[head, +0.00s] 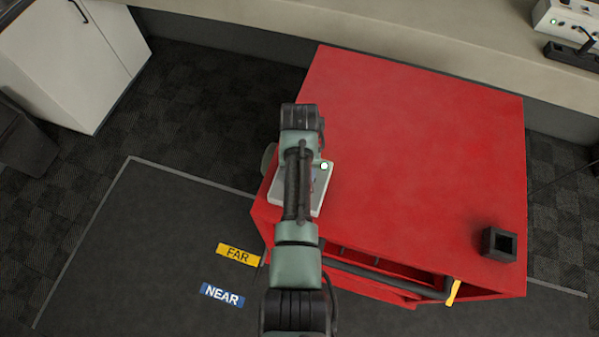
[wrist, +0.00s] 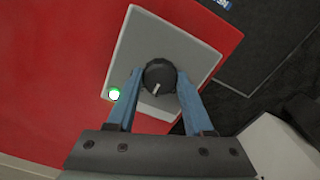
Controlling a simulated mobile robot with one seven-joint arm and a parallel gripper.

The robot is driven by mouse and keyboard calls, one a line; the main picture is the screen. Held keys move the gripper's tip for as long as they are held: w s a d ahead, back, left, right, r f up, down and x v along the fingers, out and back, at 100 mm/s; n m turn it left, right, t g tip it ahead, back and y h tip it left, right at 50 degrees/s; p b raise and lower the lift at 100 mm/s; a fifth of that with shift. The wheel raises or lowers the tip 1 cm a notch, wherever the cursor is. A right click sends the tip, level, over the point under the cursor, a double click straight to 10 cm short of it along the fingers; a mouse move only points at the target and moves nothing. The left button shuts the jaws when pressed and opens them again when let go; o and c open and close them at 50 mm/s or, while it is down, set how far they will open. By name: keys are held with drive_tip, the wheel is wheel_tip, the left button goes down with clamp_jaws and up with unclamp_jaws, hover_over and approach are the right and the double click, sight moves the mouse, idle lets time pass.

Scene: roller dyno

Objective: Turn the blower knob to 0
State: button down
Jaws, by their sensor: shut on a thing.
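The blower knob (wrist: 160,76) is a dark round knob with a light pointer line, on a pale grey control plate (wrist: 143,40). In the wrist view my gripper (wrist: 159,78) has its two blue fingers on either side of the knob, shut on it. The pointer line runs toward the lower part of the picture, slightly left. No scale marks or numbers are readable. In the head view the plate (head: 315,204) lies on the left edge of the red cabinet top, and my arm hides the knob and the gripper. A green-ringed light (wrist: 114,94) is on the plate.
The red cabinet (head: 420,130) has a mostly clear top, with a small black square holder (head: 499,244) at its right front. An open drawer with a dark handle bar is at its front. FAR (head: 238,254) and NEAR (head: 222,295) labels lie on the floor mat.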

drive_tip(key=n+p, duration=0.1)
drive_tip(key=n, duration=0.5)
drive_tip(key=shift+w+r+n, duration=0.1)
drive_tip(key=shift+r+n, duration=0.05)
drive_tip(key=shift+n, duration=0.15)
drive_tip(key=n, duration=0.5)
drive_tip(key=shift+p, duration=0.3)
drive_tip(key=shift+n, duration=0.3)
drive_tip(key=shift+c, duration=1.4)
unclamp_jaws()
wheel_tip(320, 180, up, 13)
drive_tip(key=b, duration=0.2)
